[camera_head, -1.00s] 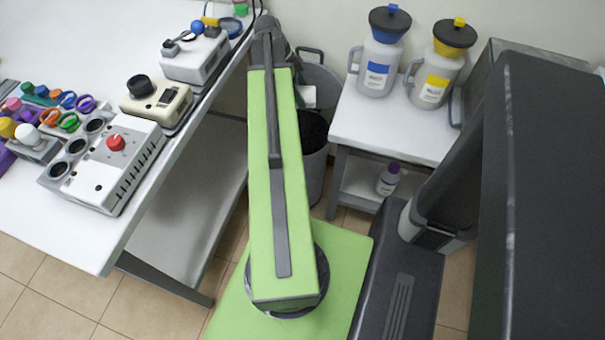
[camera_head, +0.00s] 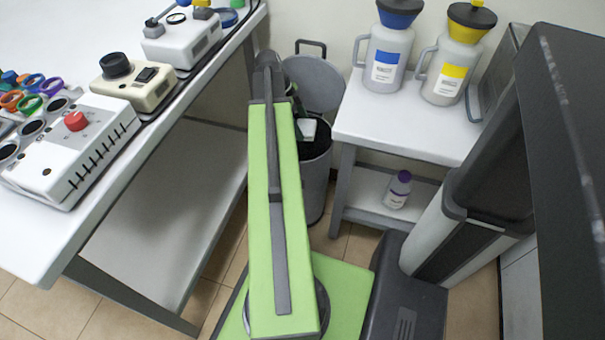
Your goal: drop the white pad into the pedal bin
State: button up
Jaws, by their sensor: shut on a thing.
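The pedal bin (camera_head: 316,190) is a grey cylinder on the floor between the long bench and the small white table. Its round lid (camera_head: 315,82) is raised and leans back by the wall. The white pad (camera_head: 309,129) shows as a small pale patch just right of my arm's far end, over the bin's dark mouth. My gripper (camera_head: 302,138) is shut on the pad. The gripper is mostly hidden behind my green arm, so the fingers and the pad's exact height above the rim are unclear.
The long white bench (camera_head: 80,235) at left carries test devices, including a white unit with a red knob (camera_head: 75,121). The small white table (camera_head: 410,130) at right holds a blue-labelled jug (camera_head: 385,70) and a yellow-labelled jug (camera_head: 451,85). A purple-capped bottle (camera_head: 398,190) stands on its lower shelf.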

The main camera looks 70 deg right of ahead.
notch_tip(320, 180, down, 2)
jog(key=shift+f+b, duration=0.1)
jog(key=shift+b, duration=0.45)
jog(key=o, duration=1.2)
jog(key=shift+o, duration=0.2)
jog(key=p+v, duration=1.1)
jog(key=v, duration=0.1)
jog(key=shift+s, duration=0.1)
